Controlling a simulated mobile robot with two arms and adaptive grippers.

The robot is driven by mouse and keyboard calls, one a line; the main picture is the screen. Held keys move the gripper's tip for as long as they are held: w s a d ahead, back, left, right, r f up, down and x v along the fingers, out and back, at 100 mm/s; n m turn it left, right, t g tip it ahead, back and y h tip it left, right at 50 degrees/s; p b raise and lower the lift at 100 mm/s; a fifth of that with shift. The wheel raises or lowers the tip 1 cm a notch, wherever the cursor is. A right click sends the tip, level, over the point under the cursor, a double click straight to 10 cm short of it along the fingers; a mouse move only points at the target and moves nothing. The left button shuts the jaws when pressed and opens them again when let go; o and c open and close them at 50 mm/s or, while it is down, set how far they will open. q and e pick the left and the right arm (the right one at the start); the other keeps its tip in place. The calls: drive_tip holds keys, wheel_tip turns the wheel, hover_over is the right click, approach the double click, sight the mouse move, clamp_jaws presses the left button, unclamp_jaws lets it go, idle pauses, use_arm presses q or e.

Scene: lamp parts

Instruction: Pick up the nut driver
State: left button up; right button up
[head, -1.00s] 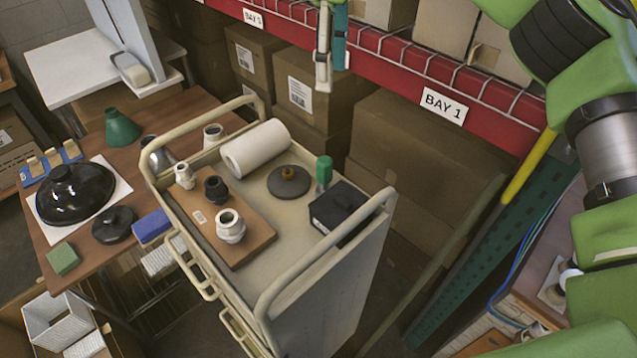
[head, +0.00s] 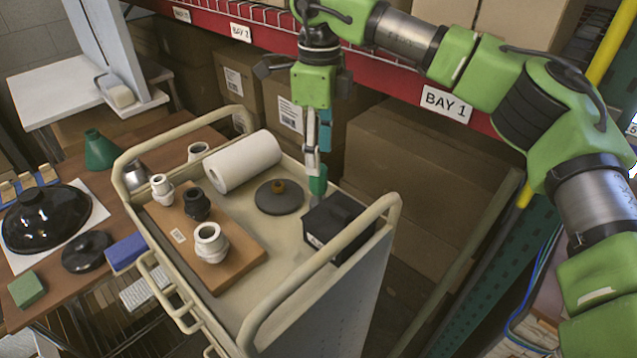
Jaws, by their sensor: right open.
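The nut driver (head: 318,187) has a green handle and stands upright at the black box (head: 338,226) on the cart; its lower part is hidden. My right gripper (head: 319,158) points down over the nut driver, with its fingertips at the top of the green handle. Its two fingers are apart. I cannot tell whether they touch the handle. My left gripper is not in view.
The cream cart (head: 255,312) has raised rails. It also carries a white roll (head: 243,161), a grey disc (head: 280,198) and a brown board (head: 232,268) with sockets. A red shelf beam (head: 385,81) and cardboard boxes stand behind my right arm.

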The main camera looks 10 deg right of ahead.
sight(318, 190)
wheel_tip(318, 190, down, 6)
drive_tip(key=shift+w+a+r+p, duration=0.1)
drive_tip(key=shift+r+p, duration=0.15)
drive_tip(key=shift+p, duration=0.75)
drive_tip(key=shift+f, duration=0.25)
clamp_jaws()
